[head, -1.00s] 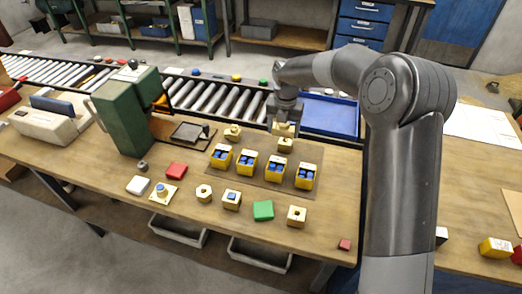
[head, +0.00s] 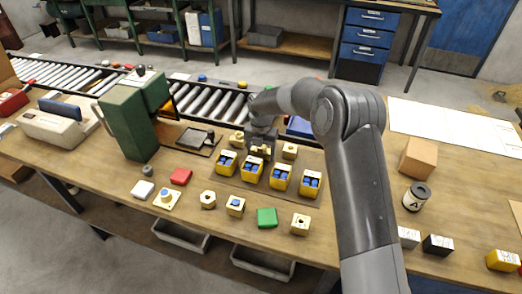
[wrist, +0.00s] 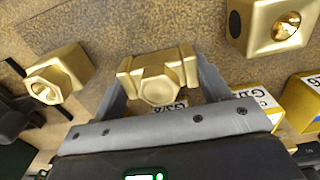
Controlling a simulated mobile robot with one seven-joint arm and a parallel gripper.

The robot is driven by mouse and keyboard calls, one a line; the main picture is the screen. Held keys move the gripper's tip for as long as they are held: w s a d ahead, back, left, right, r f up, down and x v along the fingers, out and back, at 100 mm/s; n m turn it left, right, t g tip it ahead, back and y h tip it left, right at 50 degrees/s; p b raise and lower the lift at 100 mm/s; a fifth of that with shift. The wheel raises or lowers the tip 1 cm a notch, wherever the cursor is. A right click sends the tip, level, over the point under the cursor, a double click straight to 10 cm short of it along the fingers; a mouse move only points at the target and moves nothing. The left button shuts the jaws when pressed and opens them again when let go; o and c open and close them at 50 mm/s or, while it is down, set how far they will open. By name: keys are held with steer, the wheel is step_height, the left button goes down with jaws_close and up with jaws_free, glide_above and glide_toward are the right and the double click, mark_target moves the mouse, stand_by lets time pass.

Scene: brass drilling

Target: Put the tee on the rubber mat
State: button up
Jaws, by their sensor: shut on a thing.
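My gripper (head: 262,154) is shut on the tee, a brass fitting with a hexagonal boss facing the wrist camera. In the wrist view the tee (wrist: 158,78) sits between both fingers. The brown rubber mat (wrist: 150,25) shows beyond it; in the head view the mat (head: 312,160) lies near the table's back edge. The tee is over the mat, between two brass fittings, one to the left (head: 237,138) and one to the right (head: 290,151). I cannot tell whether the tee touches the mat.
Several yellow bins (head: 281,178) with blue contents stand in a row just in front of my gripper. A green machine (head: 130,112) is at the left, and a roller conveyor (head: 205,100) runs behind. A blue tray (head: 299,126) is partly hidden by my arm.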

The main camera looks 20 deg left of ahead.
steer(key=o, duration=1.4)
steer(key=shift+f, duration=0.1)
step_height(320, 180, up, 12)
steer(key=shift+r, duration=0.2)
